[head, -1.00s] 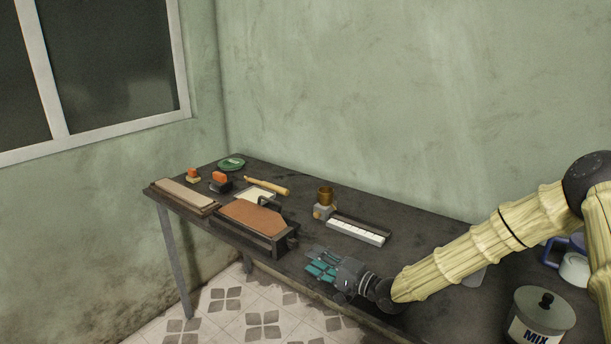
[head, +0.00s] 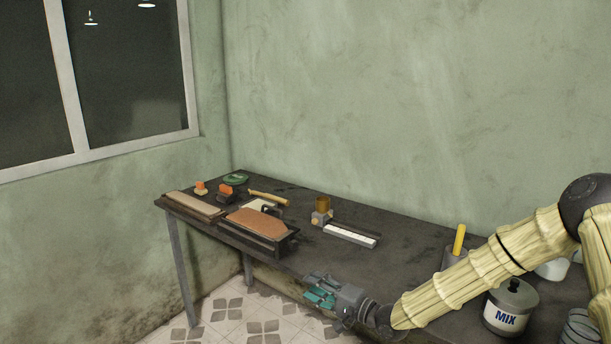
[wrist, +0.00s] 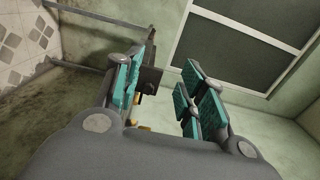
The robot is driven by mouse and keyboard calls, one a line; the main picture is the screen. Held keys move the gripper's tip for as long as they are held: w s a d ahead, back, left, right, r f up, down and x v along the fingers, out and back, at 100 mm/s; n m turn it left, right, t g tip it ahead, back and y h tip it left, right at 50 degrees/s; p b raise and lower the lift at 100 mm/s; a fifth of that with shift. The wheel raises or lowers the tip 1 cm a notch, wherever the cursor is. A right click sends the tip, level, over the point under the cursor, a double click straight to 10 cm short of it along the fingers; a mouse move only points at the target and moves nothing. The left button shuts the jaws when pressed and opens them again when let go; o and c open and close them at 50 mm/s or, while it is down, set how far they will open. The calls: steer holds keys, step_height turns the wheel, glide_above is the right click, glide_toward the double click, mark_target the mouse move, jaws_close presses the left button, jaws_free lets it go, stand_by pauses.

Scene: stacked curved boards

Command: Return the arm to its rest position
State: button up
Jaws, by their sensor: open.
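My gripper (head: 320,291) hangs at the front edge of the dark table in the head view, with its teal-padded fingers pointing left. It is open and holds nothing. In the wrist view my gripper (wrist: 160,90) has its teal finger pads spread apart with an empty gap between them. My yellow ribbed arm reaches in from the right side of the head view and hides part of the table. The stacked board with an orange-brown top (head: 257,222) lies in a dark frame, left of and apart from my gripper.
The dark table (head: 400,244) runs along the wall. A beige board (head: 196,205), orange-topped blocks (head: 226,190), a wooden roller (head: 268,198), a white strip (head: 349,236) and a brass cup (head: 323,204) stand on it. A MIX pot (head: 511,306) stands near my arm. Open floor lies in front.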

steer(key=s+f+g+h, duration=0.1)
steer(key=s+f+h, duration=0.1)
steer(key=s+f, duration=0.4)
steer(key=s+f+g+h, duration=0.15)
steer(key=s+f, duration=0.25)
steer(key=f, duration=0.5)
steer(key=s+d+f+n+g+h, duration=0.2)
steer(key=s+d+f+h, duration=0.1)
steer(key=s+f, duration=0.5)
steer(key=s+d+f+n+g+h, duration=0.1)
steer(key=s+d+f+g+h, duration=0.15)
steer(key=s+f, duration=0.55)
steer(key=s+d+n+g+h, duration=0.1)
steer(key=s+d+n+h, duration=0.1)
steer(key=s+d, duration=0.5)
steer(key=s+d+n+g+h, duration=0.2)
steer(key=s+d, duration=0.5)
steer(key=s, duration=0.9)
steer(key=shift+d+f+g+h, duration=0.2)
steer(key=shift+f+g+h, duration=0.15)
steer(key=shift+h, duration=0.45)
steer(key=shift+c, duration=0.6)
steer(key=shift+s, duration=0.1)
